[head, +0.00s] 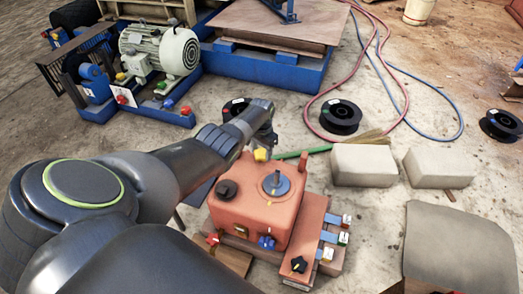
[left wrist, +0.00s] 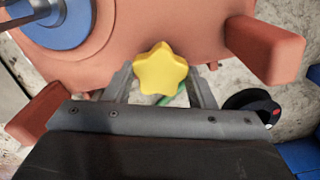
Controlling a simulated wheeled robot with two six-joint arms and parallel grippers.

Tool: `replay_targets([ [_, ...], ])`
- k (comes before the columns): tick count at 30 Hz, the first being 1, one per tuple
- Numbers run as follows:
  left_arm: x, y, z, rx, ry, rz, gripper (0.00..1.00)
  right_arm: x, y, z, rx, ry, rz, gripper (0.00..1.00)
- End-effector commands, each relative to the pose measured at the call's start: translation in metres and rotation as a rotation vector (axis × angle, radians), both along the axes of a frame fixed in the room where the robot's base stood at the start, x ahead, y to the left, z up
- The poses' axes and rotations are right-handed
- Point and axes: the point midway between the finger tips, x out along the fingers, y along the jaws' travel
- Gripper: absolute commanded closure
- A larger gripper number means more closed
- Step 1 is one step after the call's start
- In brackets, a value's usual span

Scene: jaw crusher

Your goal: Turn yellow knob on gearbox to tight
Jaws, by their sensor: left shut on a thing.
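The gearbox (head: 253,215) is an orange-red housing on the floor, with a blue and grey shaft fitting on top. The yellow knob (head: 261,155) sits at its far upper edge. In the left wrist view the star-shaped yellow knob (left wrist: 160,71) lies between the fingertips of my left gripper (left wrist: 162,80), which is shut on it. In the head view the left gripper (head: 262,135) reaches over from the left, its fingers partly hidden behind the gearbox and knob. Any mark for tight is not visible. My right gripper is not in view.
A black knob (head: 227,190) and a second black star knob (head: 299,264) are on the gearbox unit. Small coloured tagged parts line its right side. Concrete blocks (head: 364,165), a black spool (head: 340,117) and hoses (head: 400,95) lie beyond. A motor (head: 160,52) stands at upper left.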

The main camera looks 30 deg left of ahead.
Motion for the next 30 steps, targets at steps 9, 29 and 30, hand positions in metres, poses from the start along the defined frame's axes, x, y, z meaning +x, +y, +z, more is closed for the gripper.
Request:
replay_targets([
  [9,0.0005,0.0,0.0004,0.0,-0.001,-0.139,0.73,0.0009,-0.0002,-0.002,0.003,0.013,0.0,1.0],
  [29,0.0007,0.0,0.0005,0.001,-0.002,-0.173,0.42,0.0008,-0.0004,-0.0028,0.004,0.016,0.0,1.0],
  [30,0.0006,0.0,0.0005,0.001,-0.002,-0.173,0.37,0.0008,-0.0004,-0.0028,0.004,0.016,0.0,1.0],
])
